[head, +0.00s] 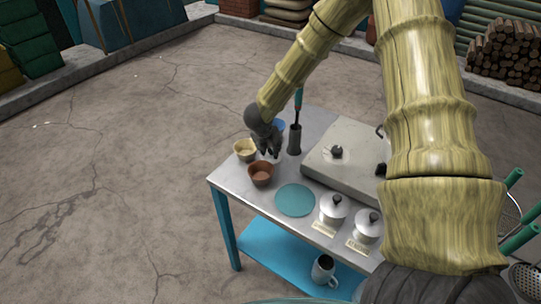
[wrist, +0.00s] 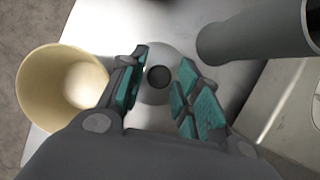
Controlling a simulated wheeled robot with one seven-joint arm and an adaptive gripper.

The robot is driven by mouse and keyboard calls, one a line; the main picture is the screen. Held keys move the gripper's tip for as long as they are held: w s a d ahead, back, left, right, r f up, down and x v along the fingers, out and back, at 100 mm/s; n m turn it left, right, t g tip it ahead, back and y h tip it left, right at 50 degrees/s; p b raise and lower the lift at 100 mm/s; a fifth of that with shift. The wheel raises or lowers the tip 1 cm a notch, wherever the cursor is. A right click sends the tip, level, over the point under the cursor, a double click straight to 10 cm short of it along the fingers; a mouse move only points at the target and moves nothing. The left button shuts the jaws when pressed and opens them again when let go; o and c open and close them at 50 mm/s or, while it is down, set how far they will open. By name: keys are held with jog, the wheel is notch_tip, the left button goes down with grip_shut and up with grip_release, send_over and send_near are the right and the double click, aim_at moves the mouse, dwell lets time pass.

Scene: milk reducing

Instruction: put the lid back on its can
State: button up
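A round silver lid with a dark knob (wrist: 158,77) lies on the metal tabletop in the wrist view. My gripper (wrist: 163,66) is open above it, with a teal-padded finger on either side of the knob and nothing held. In the head view my gripper (head: 268,152) is low over the table between the bowls and the dark cylinder, and mostly hides the lid. Two silver cans, one at the left (head: 332,212) and one at the right (head: 367,228), stand at the table's front edge with labels before them. Both show black knobs on top.
A cream bowl (head: 245,150) and a brown bowl (head: 261,173) stand close to my gripper. A dark cylinder (head: 294,140) holds an upright tool just to the right. A pale boxy unit (head: 345,160) fills the right side.

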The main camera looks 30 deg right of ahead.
grip_shut()
jog(key=shift+r, duration=0.1)
notch_tip(320, 180, up, 28)
jog(key=b, duration=0.3)
dwell(0.4)
